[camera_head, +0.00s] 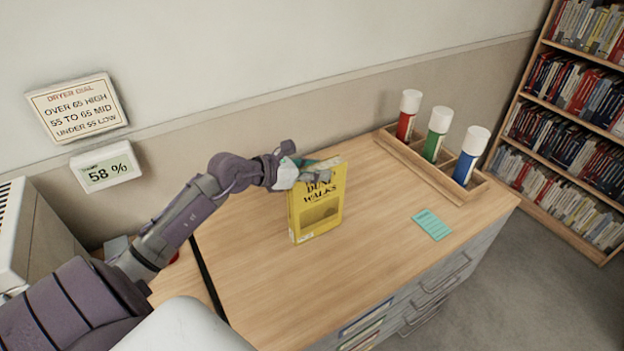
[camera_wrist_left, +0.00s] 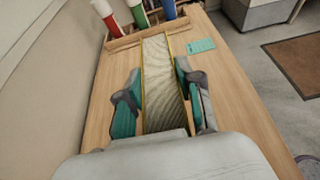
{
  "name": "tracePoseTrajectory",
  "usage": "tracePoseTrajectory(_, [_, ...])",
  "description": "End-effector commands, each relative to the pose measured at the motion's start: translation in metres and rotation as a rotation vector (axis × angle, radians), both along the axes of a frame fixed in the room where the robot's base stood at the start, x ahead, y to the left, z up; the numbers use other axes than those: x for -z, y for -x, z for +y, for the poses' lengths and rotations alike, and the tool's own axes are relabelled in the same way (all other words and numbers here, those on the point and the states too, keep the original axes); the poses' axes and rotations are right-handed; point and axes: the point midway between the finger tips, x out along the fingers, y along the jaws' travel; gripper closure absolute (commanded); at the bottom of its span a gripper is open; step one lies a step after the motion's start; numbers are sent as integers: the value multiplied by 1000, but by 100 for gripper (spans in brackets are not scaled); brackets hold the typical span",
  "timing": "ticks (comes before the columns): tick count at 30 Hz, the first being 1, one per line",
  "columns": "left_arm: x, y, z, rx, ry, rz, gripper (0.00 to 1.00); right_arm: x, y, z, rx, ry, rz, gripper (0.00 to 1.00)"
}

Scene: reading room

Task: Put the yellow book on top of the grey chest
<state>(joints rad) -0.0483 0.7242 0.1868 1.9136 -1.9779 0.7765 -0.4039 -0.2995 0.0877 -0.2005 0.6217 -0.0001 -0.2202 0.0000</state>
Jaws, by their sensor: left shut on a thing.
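The yellow book (camera_head: 318,210) stands upright over the wooden top of the grey chest (camera_head: 440,285), its cover with dark print facing the head camera. My left gripper (camera_head: 312,171) is shut on the book's upper part, with one finger on each side. In the left wrist view the book's pale page edge (camera_wrist_left: 163,85) runs between the two fingers. I cannot tell whether the book's lower edge touches the top. My right gripper is not in view.
A wooden rack (camera_head: 456,191) with red, green and white-capped blue tubes stands at the back right of the top. A teal card (camera_head: 431,224) lies in front of it. The wall is behind; a bookcase (camera_head: 570,110) stands right. The front of the top is clear.

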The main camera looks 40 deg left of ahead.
Motion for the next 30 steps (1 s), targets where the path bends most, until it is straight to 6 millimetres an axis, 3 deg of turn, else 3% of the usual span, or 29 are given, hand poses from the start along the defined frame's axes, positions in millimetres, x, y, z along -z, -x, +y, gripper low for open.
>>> tracePoseTrajectory(3, [5, -6, 12, -1, 3, -5, 100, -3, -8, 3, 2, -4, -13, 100])
tracePoseTrajectory(8, [12, -7, 17, 0, 4, -6, 100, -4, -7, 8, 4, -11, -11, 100])
tracePoseTrajectory(16, [44, -7, 16, -1, 6, -6, 100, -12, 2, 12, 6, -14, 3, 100])
tracePoseTrajectory(28, [51, -7, 16, 1, 1, -7, 100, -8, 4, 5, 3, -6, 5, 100])
tracePoseTrajectory(29, [54, -6, 16, 1, 0, 0, 61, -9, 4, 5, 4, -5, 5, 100])
tracePoseTrajectory(30, [53, -6, 16, 1, 0, 0, 54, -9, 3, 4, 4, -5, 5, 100])
